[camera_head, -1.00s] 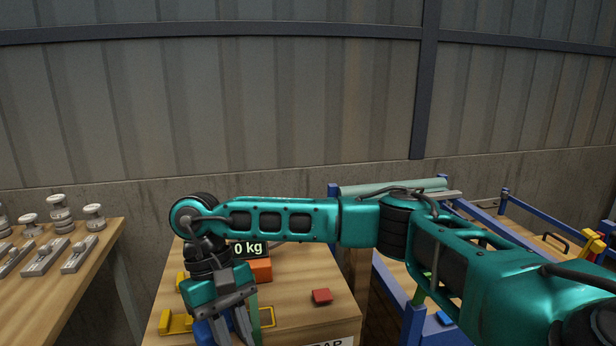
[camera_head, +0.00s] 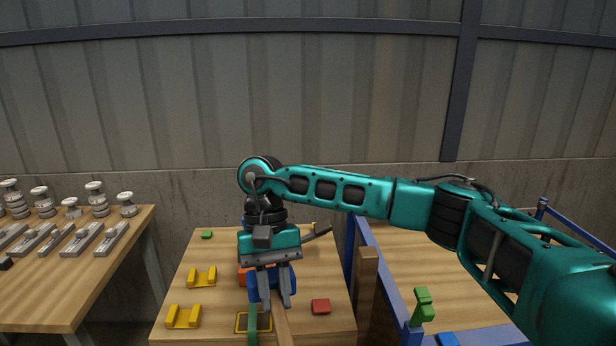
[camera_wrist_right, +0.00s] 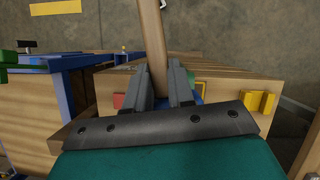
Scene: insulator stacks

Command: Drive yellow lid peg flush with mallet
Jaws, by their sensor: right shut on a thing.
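My right gripper (camera_head: 275,303) points down over the middle table, shut on the mallet's wooden handle (camera_head: 283,328). The handle also shows between the fingers in the right wrist view (camera_wrist_right: 153,40), running out toward the top of that picture. A blue part (camera_head: 262,285), seemingly the mallet head, shows behind the fingers, partly hidden by them. A small yellow bit (camera_head: 314,225) shows at the table's back edge; I cannot tell whether it is the lid peg. My left gripper is out of view.
A blue-framed bench (camera_head: 385,275) stands right; a table with grey insulators (camera_head: 97,198) stands left.

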